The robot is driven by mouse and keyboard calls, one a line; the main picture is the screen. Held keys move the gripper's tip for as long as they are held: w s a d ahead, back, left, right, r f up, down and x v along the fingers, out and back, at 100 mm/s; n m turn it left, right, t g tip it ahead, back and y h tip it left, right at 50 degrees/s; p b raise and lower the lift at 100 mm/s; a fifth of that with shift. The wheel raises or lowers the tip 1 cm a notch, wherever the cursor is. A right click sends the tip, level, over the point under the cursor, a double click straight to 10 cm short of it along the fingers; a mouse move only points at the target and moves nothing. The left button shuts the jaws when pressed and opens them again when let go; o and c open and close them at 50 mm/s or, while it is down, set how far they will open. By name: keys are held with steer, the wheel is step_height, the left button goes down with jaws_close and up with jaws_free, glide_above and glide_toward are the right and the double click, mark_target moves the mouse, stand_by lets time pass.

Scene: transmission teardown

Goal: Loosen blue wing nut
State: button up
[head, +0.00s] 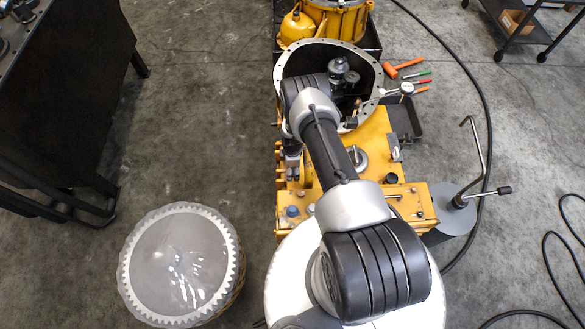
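A small blue piece (292,211), which looks like the blue wing nut, sits at the near left corner of the yellow transmission housing (375,131). It is too small to make out its wings or how tight it is. My arm reaches over the housing from the near side. What looks like my gripper (292,168) hangs below the wrist at the left edge of the housing, beyond the blue piece and apart from it in the picture. Its fingers are too small and dark to tell whether they are open, shut or holding anything.
A round bell housing (281,66) with gears inside stands at the far end. Several hand tools (410,78) lie at its right. A gear-rimmed drum (180,262) stands at lower left. A grey cylinder with a crank (455,205) stands at right.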

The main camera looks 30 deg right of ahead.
mark_target(293, 170)
steer(key=c, duration=0.8)
steer(key=shift+n, duration=1.5)
steer(key=o, duration=1.1)
steer(key=shift+c, duration=0.2)
steer(key=shift+r, duration=0.1)
step_height(293, 170, up, 12)
steer(key=shift+c, duration=0.2)
